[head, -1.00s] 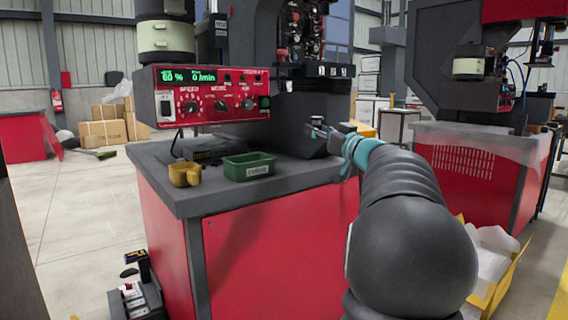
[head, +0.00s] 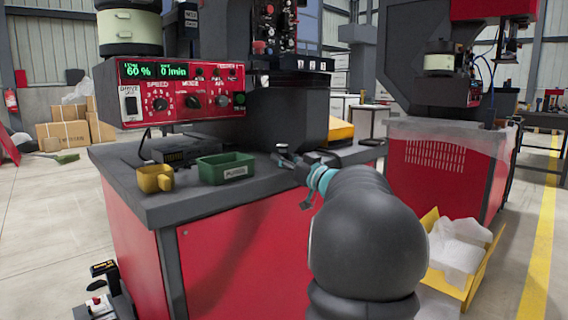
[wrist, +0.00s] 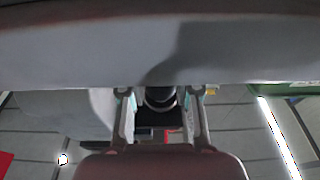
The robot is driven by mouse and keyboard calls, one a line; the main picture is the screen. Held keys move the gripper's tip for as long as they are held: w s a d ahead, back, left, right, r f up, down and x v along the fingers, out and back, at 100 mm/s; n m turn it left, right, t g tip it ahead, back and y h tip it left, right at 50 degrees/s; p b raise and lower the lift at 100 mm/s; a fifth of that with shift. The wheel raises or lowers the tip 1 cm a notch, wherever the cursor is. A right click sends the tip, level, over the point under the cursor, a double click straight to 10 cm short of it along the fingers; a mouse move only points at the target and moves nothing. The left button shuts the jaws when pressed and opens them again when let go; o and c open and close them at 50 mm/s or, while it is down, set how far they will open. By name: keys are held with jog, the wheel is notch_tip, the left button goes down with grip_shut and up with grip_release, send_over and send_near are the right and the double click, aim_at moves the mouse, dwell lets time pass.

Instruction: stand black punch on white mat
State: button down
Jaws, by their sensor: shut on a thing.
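My gripper (head: 284,152) is held out over the right part of the grey bench top, to the right of the green bin. In the wrist view my gripper (wrist: 161,100) is shut on a dark round piece, the black punch (wrist: 160,96), between its two fingers. I cannot pick out the white mat for certain in either view. A broad pale band fills the top of the wrist view, but I cannot tell what it is.
The green bin (head: 226,168) and a yellow cup (head: 154,178) stand near the bench's front edge (head: 190,216). Behind is a red control box (head: 180,92). A dark machine housing (head: 288,115) rises behind my gripper. An open yellow carton (head: 462,262) lies on the floor at right.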

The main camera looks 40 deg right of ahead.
jog(key=shift+f, duration=0.4)
jog(key=shift+f, duration=0.15)
jog(key=c, duration=0.8)
grip_release()
jog(key=shift+c, duration=0.2)
jog(key=shift+s, duration=0.2)
jog(key=b+v, duration=0.1)
jog(key=v, duration=1)
jog(key=shift+s, duration=0.35)
